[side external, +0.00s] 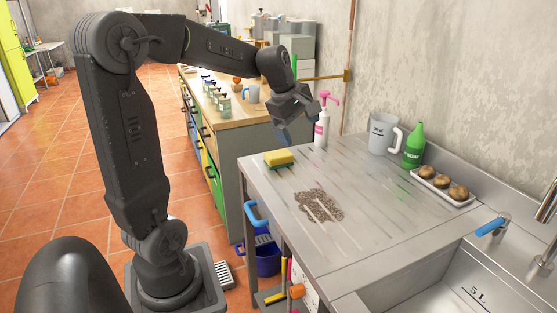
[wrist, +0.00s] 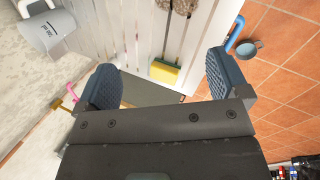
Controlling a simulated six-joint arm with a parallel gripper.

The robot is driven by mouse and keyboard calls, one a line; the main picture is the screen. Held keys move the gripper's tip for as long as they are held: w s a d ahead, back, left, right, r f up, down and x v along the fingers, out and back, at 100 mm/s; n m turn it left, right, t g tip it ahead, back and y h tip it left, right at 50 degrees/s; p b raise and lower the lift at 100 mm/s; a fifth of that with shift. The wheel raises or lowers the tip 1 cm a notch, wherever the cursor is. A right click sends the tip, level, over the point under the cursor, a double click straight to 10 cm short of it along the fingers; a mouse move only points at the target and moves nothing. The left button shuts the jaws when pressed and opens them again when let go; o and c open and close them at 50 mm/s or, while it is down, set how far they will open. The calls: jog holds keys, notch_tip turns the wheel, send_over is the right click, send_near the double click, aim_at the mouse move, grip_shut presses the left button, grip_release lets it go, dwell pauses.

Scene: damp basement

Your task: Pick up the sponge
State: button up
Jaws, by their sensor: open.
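A yellow sponge with a green layer (side external: 278,158) lies flat on the metal counter (side external: 380,220) near its back left corner. In the wrist view the sponge (wrist: 165,72) shows ahead of my gripper, between the lines of the two fingers and close to the counter edge. My gripper (side external: 300,128) hangs above the counter's back edge, up and to the right of the sponge. Its two fingers (wrist: 160,82) are wide apart with nothing between them. The gripper does not touch the sponge.
Near my gripper stands a white bottle with a pink pump (side external: 321,128). A jug (side external: 382,134), a green bottle (side external: 414,146) and a tray (side external: 418,176) of brown round items line the wall. A gritty brown patch (side external: 320,204) lies mid-counter. The sink (side external: 450,280) is at front right.

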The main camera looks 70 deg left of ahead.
jog(key=w+a+f+n, duration=0.1)
jog(key=a+f+n, duration=0.2)
jog(key=a+n, duration=0.7)
jog(key=n, duration=0.5)
send_near(278, 154)
jog(key=x, duration=0.4)
jog(key=shift+w+f, duration=0.2)
jog(key=shift+w, duration=0.25)
jog(key=shift+s+x, duration=0.1)
jog(key=shift+x, duration=1.3)
jog(key=shift+s+x, duration=0.15)
jog(key=shift+x, duration=1.3)
jog(key=shift+a+f, duration=0.1)
jog(key=shift+f, duration=0.25)
jog(key=c, duration=1)
